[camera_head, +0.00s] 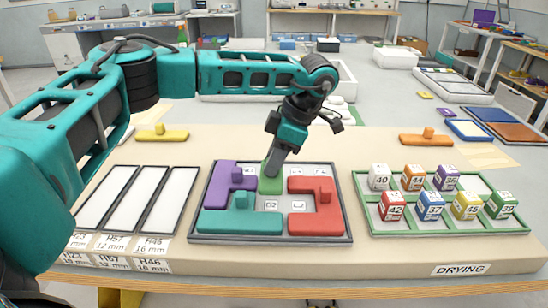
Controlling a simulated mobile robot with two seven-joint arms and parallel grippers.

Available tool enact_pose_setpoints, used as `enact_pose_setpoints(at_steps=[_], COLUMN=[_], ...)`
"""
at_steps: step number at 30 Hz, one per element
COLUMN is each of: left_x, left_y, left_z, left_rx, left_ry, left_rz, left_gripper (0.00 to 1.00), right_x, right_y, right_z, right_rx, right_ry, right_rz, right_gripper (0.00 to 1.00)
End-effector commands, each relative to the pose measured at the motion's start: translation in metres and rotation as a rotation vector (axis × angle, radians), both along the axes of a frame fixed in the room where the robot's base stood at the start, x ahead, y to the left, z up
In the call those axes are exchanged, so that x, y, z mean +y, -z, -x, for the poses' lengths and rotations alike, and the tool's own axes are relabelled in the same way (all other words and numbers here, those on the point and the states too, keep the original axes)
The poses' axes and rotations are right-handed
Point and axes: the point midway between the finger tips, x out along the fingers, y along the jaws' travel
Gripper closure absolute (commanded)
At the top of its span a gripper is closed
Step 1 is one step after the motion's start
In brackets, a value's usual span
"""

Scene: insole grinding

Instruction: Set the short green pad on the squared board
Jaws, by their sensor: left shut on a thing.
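The squared board (345,239) lies in the middle of the table, with a dark rim and white labelled squares. The short green pad (270,184) is at its upper middle, between the purple and red pads. My left gripper (274,160) comes down from above and is shut on the green pad, hiding its upper part. I cannot tell whether the pad rests on the board or hovers just over it. My right gripper does not show.
On the board are a purple pad (222,187), a teal pad (240,223) and a red pad (323,216). Empty trays (138,199) lie left, a green rack (450,226) of numbered blocks right. Yellow (162,136) and orange (425,140) pads lie behind.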

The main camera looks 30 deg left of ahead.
Motion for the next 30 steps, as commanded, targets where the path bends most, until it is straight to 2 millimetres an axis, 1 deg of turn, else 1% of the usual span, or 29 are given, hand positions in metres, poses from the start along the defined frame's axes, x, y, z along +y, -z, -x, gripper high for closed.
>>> enact_pose_setpoints(at_steps=[1,3,9,15,20,30], left_x=[0.0,0.0,0.0,0.0,0.0,0.0], left_y=[0.006,0.01,0.022,0.033,0.037,0.037], left_z=[0.0,0.0,0.0,0.0,0.0,0.0], left_rx=[0.0,0.0,0.001,-0.001,-0.001,-0.001], left_ry=[0.0,0.0,0.0,0.0,0.0,0.0], left_rz=[0.0,0.0,-0.001,0.0,0.0,0.0], left_gripper=[1.0,1.0,1.0,1.0,1.0,1.0], right_x=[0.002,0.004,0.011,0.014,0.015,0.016], right_y=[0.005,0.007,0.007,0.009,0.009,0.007], right_z=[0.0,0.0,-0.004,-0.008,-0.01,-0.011], right_rx=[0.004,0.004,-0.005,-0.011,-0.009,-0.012], right_ry=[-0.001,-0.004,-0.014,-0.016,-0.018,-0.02], right_rz=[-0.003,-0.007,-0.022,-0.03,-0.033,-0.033], right_gripper=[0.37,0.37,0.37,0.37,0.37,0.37])
